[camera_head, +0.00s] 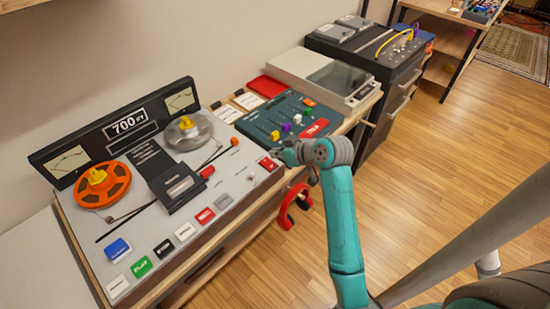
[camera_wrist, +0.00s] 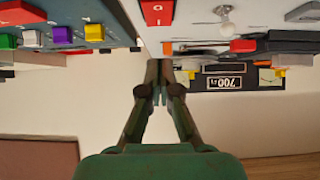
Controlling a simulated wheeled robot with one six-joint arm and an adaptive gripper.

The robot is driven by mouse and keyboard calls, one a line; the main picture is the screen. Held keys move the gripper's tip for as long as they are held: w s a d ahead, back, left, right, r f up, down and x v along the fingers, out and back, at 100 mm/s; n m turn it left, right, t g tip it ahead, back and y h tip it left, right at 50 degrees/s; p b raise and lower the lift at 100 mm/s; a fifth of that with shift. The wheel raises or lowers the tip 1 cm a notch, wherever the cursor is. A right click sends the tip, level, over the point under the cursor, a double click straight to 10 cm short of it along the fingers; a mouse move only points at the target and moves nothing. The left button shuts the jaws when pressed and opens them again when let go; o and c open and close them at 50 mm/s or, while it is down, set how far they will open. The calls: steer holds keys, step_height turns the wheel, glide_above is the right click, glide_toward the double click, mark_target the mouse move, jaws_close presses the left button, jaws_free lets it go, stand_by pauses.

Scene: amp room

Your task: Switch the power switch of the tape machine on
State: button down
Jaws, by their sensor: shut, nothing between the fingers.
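The tape machine (camera_head: 215,185) stands at the left of the head view, with an orange reel, a clear reel and a black 700 panel. A red rocker switch (camera_head: 268,164) sits at its right front corner; I take it for the power switch. It shows in the wrist view at the top centre (camera_wrist: 157,12) with a white mark. Whether it is on or off I cannot tell. My gripper (camera_head: 281,154) is shut and empty, just beside this switch. In the wrist view its fingers (camera_wrist: 160,72) point toward the machine, apart from the switch in the picture.
A dark teal mixer (camera_head: 285,120) with coloured knobs stands right beside the machine. A turntable (camera_head: 325,78) is behind it. Red headphones (camera_head: 293,205) hang at the table's front edge. Coloured buttons, including a green one (camera_head: 142,267), line the machine's front. The wooden floor at right is free.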

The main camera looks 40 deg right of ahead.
steer(key=v, duration=0.7)
steer(key=shift+s+r, duration=0.2)
